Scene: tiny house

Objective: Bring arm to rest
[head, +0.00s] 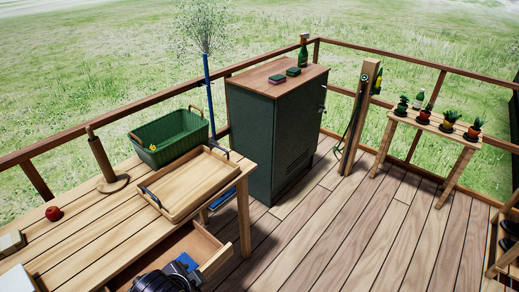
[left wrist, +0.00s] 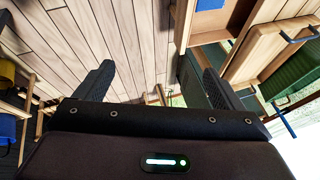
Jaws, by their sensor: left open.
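My left gripper (left wrist: 158,72) shows in the left wrist view with its two dark fingers spread wide apart and nothing between them. The wooden deck (left wrist: 125,35) and furniture appear beyond the fingers, tilted by the camera's angle. In the head view, a dark rounded shape (head: 165,281) shows at the bottom edge by the open drawer; it may be part of my left arm, but I cannot tell. My right gripper is in neither view.
The wooden table (head: 75,240) holds a tray (head: 185,187), a green crate (head: 170,138), a red apple (head: 53,213) and a wooden stand (head: 103,160). Its drawer (head: 215,262) is open. A green cabinet (head: 285,130) stands behind.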

